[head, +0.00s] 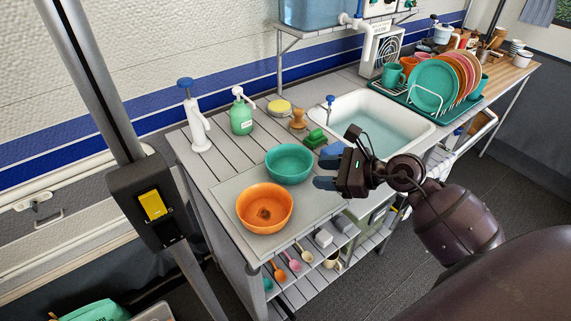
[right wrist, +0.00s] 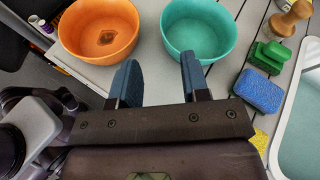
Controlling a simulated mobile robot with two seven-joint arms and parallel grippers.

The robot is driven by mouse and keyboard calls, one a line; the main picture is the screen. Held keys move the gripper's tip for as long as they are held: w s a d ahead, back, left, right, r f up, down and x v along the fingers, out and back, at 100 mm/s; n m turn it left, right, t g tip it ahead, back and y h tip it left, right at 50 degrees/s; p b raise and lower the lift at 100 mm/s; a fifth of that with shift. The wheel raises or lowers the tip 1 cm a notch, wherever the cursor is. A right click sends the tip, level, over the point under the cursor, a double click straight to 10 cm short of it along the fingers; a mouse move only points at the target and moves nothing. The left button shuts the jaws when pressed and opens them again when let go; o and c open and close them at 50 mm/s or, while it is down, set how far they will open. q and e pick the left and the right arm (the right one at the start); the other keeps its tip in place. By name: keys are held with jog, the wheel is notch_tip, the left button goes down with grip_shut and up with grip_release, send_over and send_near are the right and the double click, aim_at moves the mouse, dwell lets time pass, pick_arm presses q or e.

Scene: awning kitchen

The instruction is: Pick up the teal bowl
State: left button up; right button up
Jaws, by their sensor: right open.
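The teal bowl (head: 289,163) stands upright on the grey slatted counter, behind and right of an orange bowl (head: 265,208). My right gripper (head: 326,168) is open and empty, just right of the teal bowl in the head view. In the right wrist view, the teal bowl (right wrist: 199,30) lies ahead of the fingers, beyond the right fingertip. The right gripper's blue fingers (right wrist: 160,75) are spread apart and point toward the gap between the two bowls. The fingers appear apart from both bowls. My left gripper is not in view.
Right of the teal bowl are a green brush (head: 315,138), a blue sponge (right wrist: 258,92) and a wooden-handled brush (head: 298,120). A water-filled sink (head: 420,125) is beyond. A green soap bottle (head: 241,115) and white pump (head: 196,120) stand behind. Bare counter lies left of the bowls.

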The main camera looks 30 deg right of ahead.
aim_at(275, 173)
jog(key=x, duration=0.5)
jog(key=shift+w, duration=0.1)
jog(key=shift+d+f+b+x, duration=0.1)
jog(key=shift+d+b+x, duration=0.05)
jog(key=shift+x, duration=1.25)
jog(key=shift+d+f+b+x, duration=0.15)
jog(key=shift+x, duration=1.2)
jog(key=shift+w, duration=0.1)
jog(key=shift+c, duration=0.2)
grip_shut()
